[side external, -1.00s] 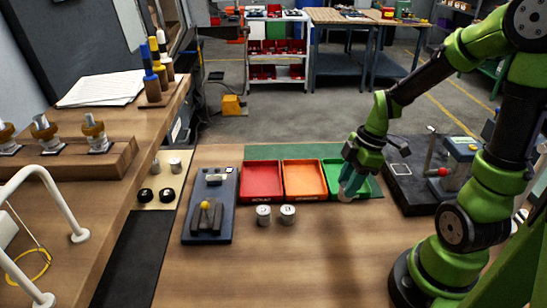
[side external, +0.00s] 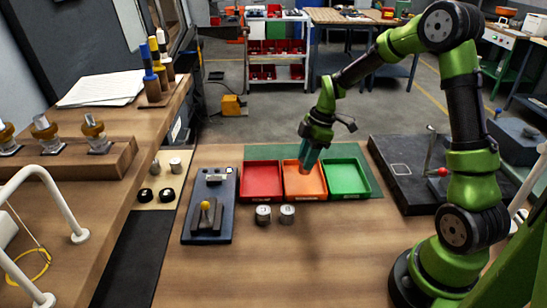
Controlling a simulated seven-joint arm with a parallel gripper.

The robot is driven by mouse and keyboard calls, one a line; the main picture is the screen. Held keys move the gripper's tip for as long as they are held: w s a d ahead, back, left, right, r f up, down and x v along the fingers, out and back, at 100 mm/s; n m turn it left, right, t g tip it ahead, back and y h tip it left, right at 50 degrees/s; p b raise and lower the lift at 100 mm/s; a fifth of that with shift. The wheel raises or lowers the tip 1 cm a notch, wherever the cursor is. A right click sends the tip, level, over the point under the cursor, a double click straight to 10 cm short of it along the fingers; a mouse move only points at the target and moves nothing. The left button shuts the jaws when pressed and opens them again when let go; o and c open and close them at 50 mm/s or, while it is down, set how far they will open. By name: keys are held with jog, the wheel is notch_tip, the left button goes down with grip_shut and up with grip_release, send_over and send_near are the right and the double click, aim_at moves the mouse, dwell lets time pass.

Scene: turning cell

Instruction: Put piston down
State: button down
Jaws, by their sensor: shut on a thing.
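My gripper (side external: 307,162), with teal fingers, points down over the orange tray (side external: 318,197). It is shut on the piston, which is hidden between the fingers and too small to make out. I cannot tell whether it touches the tray floor. A red tray (side external: 262,180) is left of the orange tray and an empty green tray (side external: 346,176) is right of it. Two silver marked cylinders that look like pistons stand upright on the table in front of the trays, one on the left (side external: 263,214) and one on the right (side external: 287,214).
A dark blue fixture plate (side external: 190,226) with a yellow-tipped part lies left of the trays. A black plate (side external: 392,168) with a red-knobbed lever is to the right. A raised wooden bench (side external: 110,205) borders the left. The table's front middle is clear.

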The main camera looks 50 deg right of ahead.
jog(key=shift+d+x, duration=0.2)
jog(key=shift+x, duration=0.7)
jog(key=shift+d+x, duration=0.15)
jog(key=shift+x, duration=0.7)
jog(key=shift+s+f, duration=0.1)
jog(key=shift+f, duration=0.1)
jog(key=c, duration=0.7)
grip_release()
jog(key=v, duration=1.2)
jog(key=s+a+r+m+t, duration=0.2)
jog(key=s+a+r+m, duration=0.2)
jog(key=s+a+m, duration=0.3)
jog(key=s+a+r+m+t, duration=0.3)
jog(key=s+a+r+m, duration=0.2)
jog(key=s+a+m, duration=0.3)
jog(key=shift+s+a+r+t, duration=0.3)
jog(key=shift+s+a, duration=0.05)
jog(key=shift+a, duration=0.05)
